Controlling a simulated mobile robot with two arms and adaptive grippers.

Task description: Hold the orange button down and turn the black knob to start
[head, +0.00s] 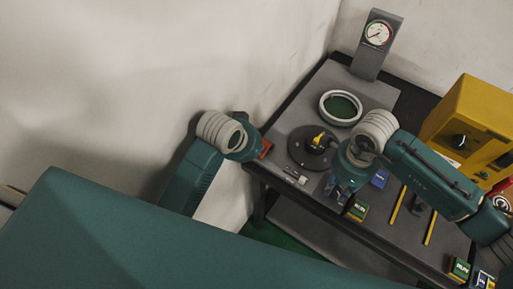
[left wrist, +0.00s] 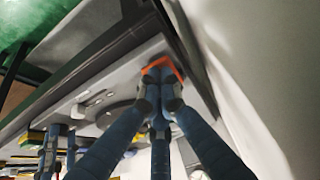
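An orange piece (head: 265,149), apparently the orange button, sits at the near left edge of the grey worktop. My left gripper (head: 254,146) is at it. In the left wrist view the left gripper's fingertips (left wrist: 159,86) are together against the orange piece (left wrist: 164,63), covering part of it; whether it is pressed down cannot be seen. A black knob (head: 459,142) shows on the yellow box at the right. My right gripper (head: 339,191) points down over the worktop's front part, apart from that knob. Its fingers look spread and empty.
A round black disc (head: 302,158) with a yellow piece on it lies between the grippers. Behind stand a pale ring (head: 325,108) and a gauge (head: 378,33) on a grey post. Yellow bars (head: 397,205) and small boxes (head: 358,210) lie right of my right gripper.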

